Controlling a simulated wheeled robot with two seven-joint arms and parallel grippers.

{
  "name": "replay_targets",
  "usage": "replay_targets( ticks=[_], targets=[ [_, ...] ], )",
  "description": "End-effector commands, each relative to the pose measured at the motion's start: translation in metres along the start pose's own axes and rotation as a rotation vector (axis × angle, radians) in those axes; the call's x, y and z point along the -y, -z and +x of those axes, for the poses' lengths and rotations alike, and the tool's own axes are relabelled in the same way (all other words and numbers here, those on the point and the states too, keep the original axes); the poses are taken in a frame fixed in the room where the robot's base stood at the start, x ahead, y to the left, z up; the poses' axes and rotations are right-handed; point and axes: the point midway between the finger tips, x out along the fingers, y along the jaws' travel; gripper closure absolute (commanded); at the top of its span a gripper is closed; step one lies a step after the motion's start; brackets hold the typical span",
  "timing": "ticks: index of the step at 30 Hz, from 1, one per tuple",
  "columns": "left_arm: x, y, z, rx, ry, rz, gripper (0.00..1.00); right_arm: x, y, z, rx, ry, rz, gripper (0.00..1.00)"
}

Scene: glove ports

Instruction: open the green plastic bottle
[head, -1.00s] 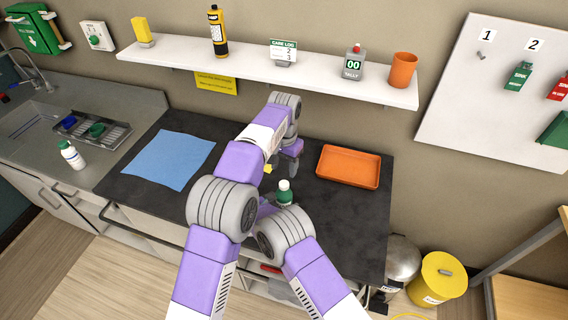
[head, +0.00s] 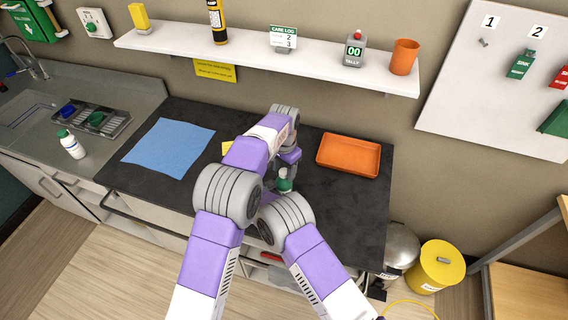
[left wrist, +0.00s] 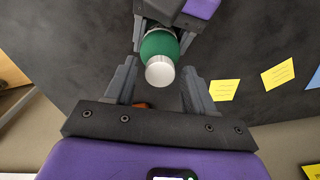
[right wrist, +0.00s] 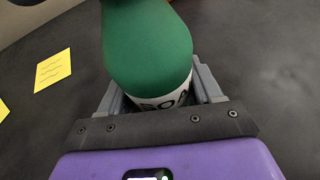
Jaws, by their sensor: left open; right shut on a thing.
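The green plastic bottle (head: 285,185) is over the dark worktop, partly hidden by my arms in the head view. Its white cap (left wrist: 160,72) faces my left wrist camera. My right gripper (right wrist: 155,90) is shut on the bottle's body, around its white label. My left gripper (left wrist: 155,82) is open, with the cap showing between its fingers and apart from both. In the head view my left gripper (head: 287,160) is just above the cap. The right gripper's fingers are hidden there.
An orange tray (head: 348,155) and a blue cloth (head: 168,148) lie on the worktop (head: 345,210). Yellow notes (left wrist: 225,90) lie near the grippers. A white bottle with a green cap (head: 72,145) stands by the sink. A shelf (head: 260,66) runs above the back.

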Motion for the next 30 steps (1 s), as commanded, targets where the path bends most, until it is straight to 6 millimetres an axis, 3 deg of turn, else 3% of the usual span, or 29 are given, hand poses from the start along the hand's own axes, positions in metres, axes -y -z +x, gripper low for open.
replay_targets(
  ticks=[6,17,23,30],
  targets=[
    [0.0001,0.0,0.0003,0.0,0.0,-0.001,0.46,-0.0001,-0.0002,0.0,0.0,0.0,0.0,1.0],
    [0.0,0.0,0.0,0.0,0.0,-0.001,1.0,-0.0001,-0.0002,0.0,0.0,0.0,0.0,1.0],
    [-0.0002,0.0001,-0.0001,0.0,0.0,-0.089,1.0,-0.0001,-0.0001,0.0,0.0,0.0,0.0,1.0],
    [-0.0006,0.0003,-0.0005,0.0,0.0,-0.452,1.0,-0.0001,-0.0001,0.0,0.0,0.0,0.0,1.0]
  ],
)
